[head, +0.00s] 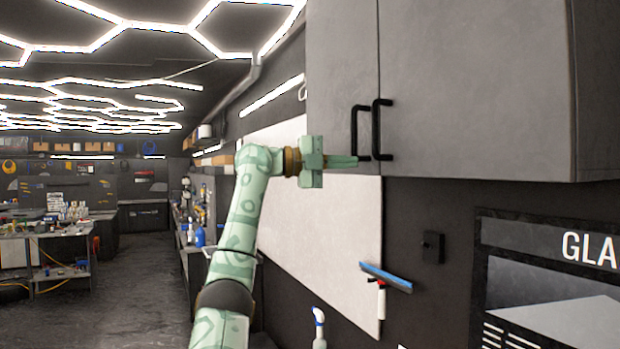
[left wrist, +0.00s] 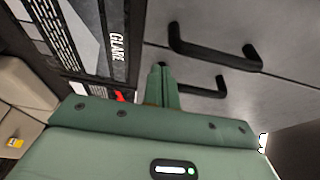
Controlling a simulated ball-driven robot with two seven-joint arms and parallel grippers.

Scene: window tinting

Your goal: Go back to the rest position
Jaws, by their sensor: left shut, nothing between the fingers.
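My left gripper (head: 342,161) is raised in front of the grey wall cabinet (head: 470,90). Its fingers are together and hold nothing. In the head view the fingertips overlap the lower end of the left black handle (head: 361,118); I cannot tell whether they touch it. The right black handle (head: 376,130) is just beside it. Both cabinet doors look shut. In the left wrist view the shut fingers (left wrist: 163,85) point toward the two handles (left wrist: 215,52). My right gripper is not in view.
A white board (head: 310,215) is on the wall below the cabinet. A blue squeegee (head: 386,277) and a spray bottle (head: 319,325) are lower down. A dark poster (head: 550,270) is at the right. Cluttered workbenches (head: 45,245) stand at the left, with open floor (head: 140,290) between.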

